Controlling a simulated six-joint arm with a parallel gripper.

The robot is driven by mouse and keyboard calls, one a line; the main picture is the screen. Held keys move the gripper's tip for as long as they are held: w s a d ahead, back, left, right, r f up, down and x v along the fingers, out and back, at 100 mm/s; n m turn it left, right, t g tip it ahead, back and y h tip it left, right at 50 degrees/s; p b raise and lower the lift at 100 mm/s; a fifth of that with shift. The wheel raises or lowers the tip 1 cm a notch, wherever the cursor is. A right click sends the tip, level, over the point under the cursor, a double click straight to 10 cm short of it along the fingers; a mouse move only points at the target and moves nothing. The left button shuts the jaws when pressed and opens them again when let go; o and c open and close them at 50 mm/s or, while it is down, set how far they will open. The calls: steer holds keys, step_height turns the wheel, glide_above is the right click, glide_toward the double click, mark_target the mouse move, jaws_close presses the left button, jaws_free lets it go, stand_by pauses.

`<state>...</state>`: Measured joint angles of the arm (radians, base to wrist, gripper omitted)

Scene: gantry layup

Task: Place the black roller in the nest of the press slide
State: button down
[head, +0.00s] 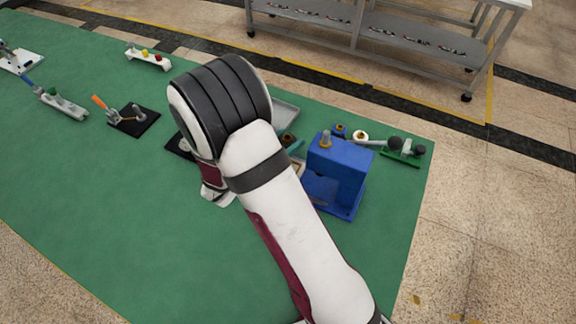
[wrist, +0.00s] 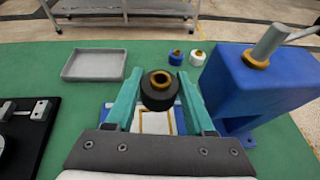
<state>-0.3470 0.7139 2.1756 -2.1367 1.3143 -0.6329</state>
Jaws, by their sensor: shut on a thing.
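My gripper (wrist: 160,76) has two teal fingers and is shut on the black roller (wrist: 160,98), a dark cylinder with a brass-coloured centre. The roller appears upright, above a pale plate with a yellow outline (wrist: 157,124), which seems to be the nest of the press slide. The roller and fingers hide part of that plate, and I cannot tell the gap below the roller. The blue press (wrist: 250,88) stands just right of my gripper, and also shows in the head view (head: 338,170). In the head view my arm hides most of the gripper.
A grey tray (wrist: 95,65) lies behind left. A blue roller (wrist: 176,58) and a white roller (wrist: 197,58) stand behind. The press handle (wrist: 270,42) rises at the right. A black fixture (wrist: 28,130) lies at the left. Green mat (head: 110,210) is clear at the front left.

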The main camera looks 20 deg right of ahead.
step_height(320, 180, down, 9)
steer(key=shift+s+f, duration=0.1)
steer(key=shift+f, duration=0.1)
steer(key=shift+c, duration=1.3)
jaws_free()
